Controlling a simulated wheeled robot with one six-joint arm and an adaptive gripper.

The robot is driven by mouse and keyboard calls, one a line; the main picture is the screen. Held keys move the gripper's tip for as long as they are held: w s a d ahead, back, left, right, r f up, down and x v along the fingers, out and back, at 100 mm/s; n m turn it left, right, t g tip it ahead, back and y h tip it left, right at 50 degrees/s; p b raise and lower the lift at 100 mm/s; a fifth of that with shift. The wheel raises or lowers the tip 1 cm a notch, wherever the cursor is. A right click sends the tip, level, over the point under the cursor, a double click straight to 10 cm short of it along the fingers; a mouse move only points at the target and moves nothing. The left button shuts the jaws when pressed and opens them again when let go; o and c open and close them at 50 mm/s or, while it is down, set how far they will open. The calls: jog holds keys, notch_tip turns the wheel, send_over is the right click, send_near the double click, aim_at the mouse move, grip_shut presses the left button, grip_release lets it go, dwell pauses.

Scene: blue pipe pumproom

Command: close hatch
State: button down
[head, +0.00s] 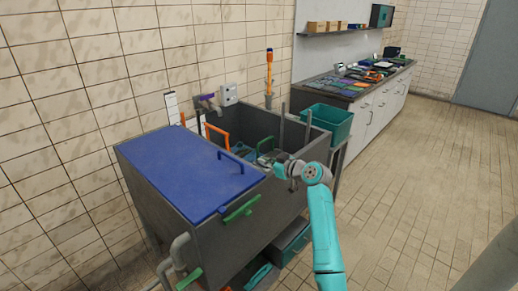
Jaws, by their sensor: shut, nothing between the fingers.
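A flat blue lid (187,174) covers the left part of a grey tank (200,240), and I take it to be the hatch. A blue bar handle (237,162) stands near its right edge. The right part of the tank is open, with several items inside. My gripper (283,170) is over the open part, near the tank's front right side, right of the blue handle and apart from it. It looks shut and empty, though its fingers are small here and partly hard to make out.
A green handle (241,208) is on the tank's front edge, and an orange handle (217,131) rises behind the lid. A teal bin (332,121) stands right of the tank. A counter (375,95) with tools runs along the wall. The tiled floor (420,190) at right is clear.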

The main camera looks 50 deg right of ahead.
jog(key=shift+m+y, duration=0.3)
jog(key=shift+m, duration=0.5)
jog(key=f, duration=0.5)
jog(key=shift+d+f, duration=0.2)
jog(key=shift+d, duration=0.2)
jog(key=shift+f, duration=0.4)
jog(key=shift+s+f, duration=0.1)
jog(key=shift+f, duration=0.1)
jog(key=shift+s, duration=0.5)
send_near(265, 175)
jog(key=s+r, duration=0.2)
jog(key=shift+s, duration=0.3)
